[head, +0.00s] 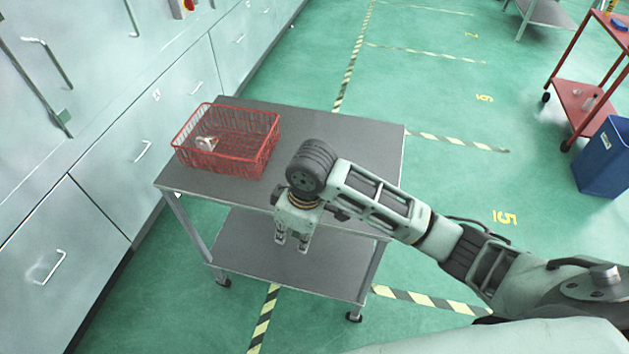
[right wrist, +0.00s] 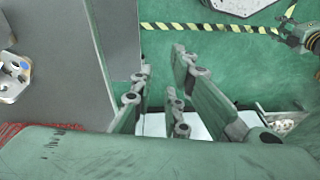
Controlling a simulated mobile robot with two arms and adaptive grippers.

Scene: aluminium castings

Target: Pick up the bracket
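A small pale metal casting (head: 206,143), which may be the bracket, lies inside the red wire basket (head: 258,165) on the grey table, toward the basket's left end. My right gripper (head: 292,243) points down at the table's front edge, to the right of and nearer than the basket. Its fingers are apart with nothing between them, also in the right wrist view (right wrist: 162,72). That view shows a silver casting with holes (right wrist: 14,76) at the left edge, cut off by the frame. I cannot tell if it is the same part. My left gripper is not clearly seen.
The grey table (head: 370,145) has a clear top to the right of the basket and a lower shelf (head: 270,262). White cabinets (head: 120,160) stand close on the left. A blue bin (head: 605,160) and a red cart (head: 585,100) stand far right.

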